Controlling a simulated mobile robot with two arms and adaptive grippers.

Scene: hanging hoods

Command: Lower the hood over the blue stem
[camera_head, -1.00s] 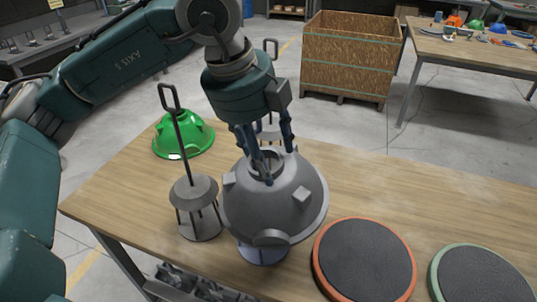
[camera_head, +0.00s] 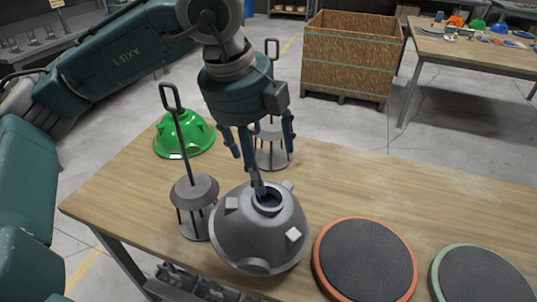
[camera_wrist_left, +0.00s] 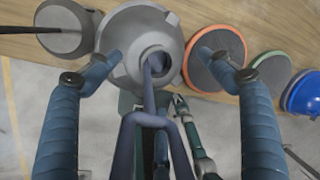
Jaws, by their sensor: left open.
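The grey hood (camera_head: 262,232) is a dome with square lugs and an open collar. It sits near the table's front edge, left of the orange-rimmed pad; its underside is hidden. The blue stem (camera_wrist_left: 155,78) runs up through the collar, and its loop handle (camera_wrist_left: 145,120) rises close to my wrist camera. The stem's base is hidden under the hood. My left gripper (camera_head: 262,155) is above the hood, its fingers spread apart around the stem and not touching the hood's wall. In the left wrist view the fingers (camera_wrist_left: 157,55) stand either side of the collar.
A grey caged stand (camera_head: 195,205) with a tall handle is close at the hood's left; another (camera_head: 271,150) stands behind. A green hood (camera_head: 183,136) lies at the back left. An orange-rimmed pad (camera_head: 364,260) and a green-rimmed pad (camera_head: 480,278) are right. The table's back right is clear.

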